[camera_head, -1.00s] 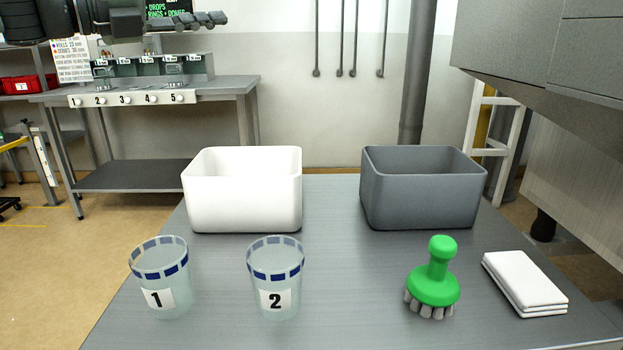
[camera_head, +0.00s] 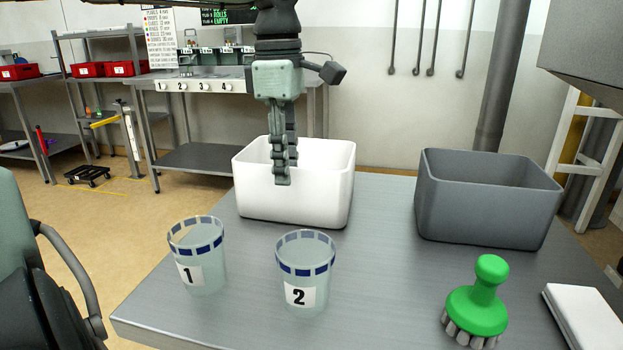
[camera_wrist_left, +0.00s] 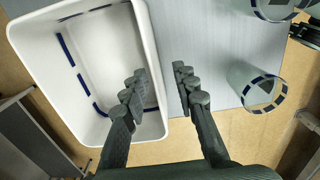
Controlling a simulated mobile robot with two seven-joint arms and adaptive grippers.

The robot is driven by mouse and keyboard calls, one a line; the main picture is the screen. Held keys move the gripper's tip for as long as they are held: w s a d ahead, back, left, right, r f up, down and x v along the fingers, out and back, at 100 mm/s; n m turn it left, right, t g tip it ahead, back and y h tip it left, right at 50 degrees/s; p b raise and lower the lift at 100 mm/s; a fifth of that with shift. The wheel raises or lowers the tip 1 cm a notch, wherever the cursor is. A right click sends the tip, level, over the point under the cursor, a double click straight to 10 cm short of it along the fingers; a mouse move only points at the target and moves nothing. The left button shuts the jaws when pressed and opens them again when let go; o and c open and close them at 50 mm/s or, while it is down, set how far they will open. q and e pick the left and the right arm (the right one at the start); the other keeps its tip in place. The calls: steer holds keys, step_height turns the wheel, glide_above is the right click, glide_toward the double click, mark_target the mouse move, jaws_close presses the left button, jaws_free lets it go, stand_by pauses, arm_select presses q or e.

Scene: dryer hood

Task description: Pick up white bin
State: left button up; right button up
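The white bin (camera_head: 290,198) is an open, empty-looking rectangular tub standing upright at the back of the grey table (camera_head: 385,270). My left gripper (camera_head: 286,172) points down at the bin's near wall, with its fingers apart. In the left wrist view, the gripper (camera_wrist_left: 160,76) is open with the wall of the white bin (camera_wrist_left: 153,55) between its fingers. One finger is over the inside and the other is outside. I see no clear contact with the wall. Dark blue dashes line the bin's inside there. My right gripper is not in view.
Cup 1 (camera_head: 197,258) and cup 2 (camera_head: 305,272) stand in front of the bin. A grey bin (camera_head: 485,205) stands to the right, with a green brush (camera_head: 478,305) and a folded white cloth (camera_head: 582,318) nearer. The table between cup 2 and the brush is clear.

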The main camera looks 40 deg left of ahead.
mark_target(288, 222)
arm_select(q)
steer(key=f, duration=0.7)
steer(key=shift+w+a+f, duration=0.2)
steer(key=shift+a+f, duration=0.1)
steer(key=shift+f, duration=0.1)
jaws_close()
steer(key=shift+r, duration=0.1)
